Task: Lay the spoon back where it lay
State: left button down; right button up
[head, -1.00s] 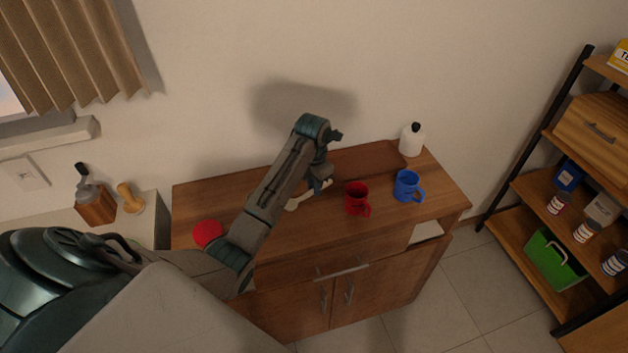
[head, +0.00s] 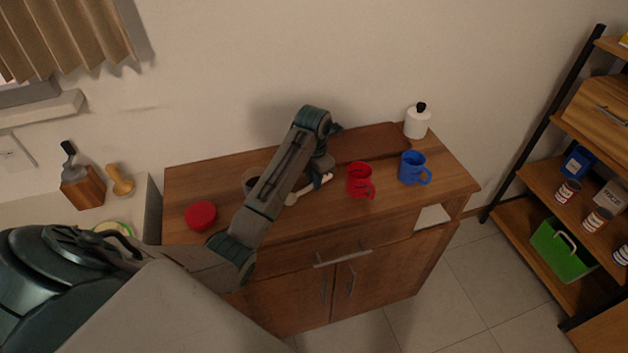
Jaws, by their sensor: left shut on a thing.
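The pale spoon (head: 308,191) shows just above or at the wooden cabinet top (head: 230,177), left of the red mug. Its round end points to the lower left and its handle to the upper right. My left gripper (head: 322,180) reaches down over the handle and is shut on it. The fingertips are small and partly hidden by my arm, and I cannot tell whether the spoon touches the top. My right gripper is not in view.
A red mug (head: 359,181) stands close right of the spoon, then a blue mug (head: 412,169). A white bottle (head: 416,123) stands at the back right. A red lid (head: 201,215) lies at the left; a dark round container (head: 251,181) is partly behind my arm.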

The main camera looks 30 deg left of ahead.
pick_arm(q)
jog(key=shift+f, duration=0.15)
jog(key=c, duration=1.3)
grip_release()
notch_tip(320, 180, up, 11)
jog(key=p, duration=0.9)
jog(key=shift+a+f, duration=0.1)
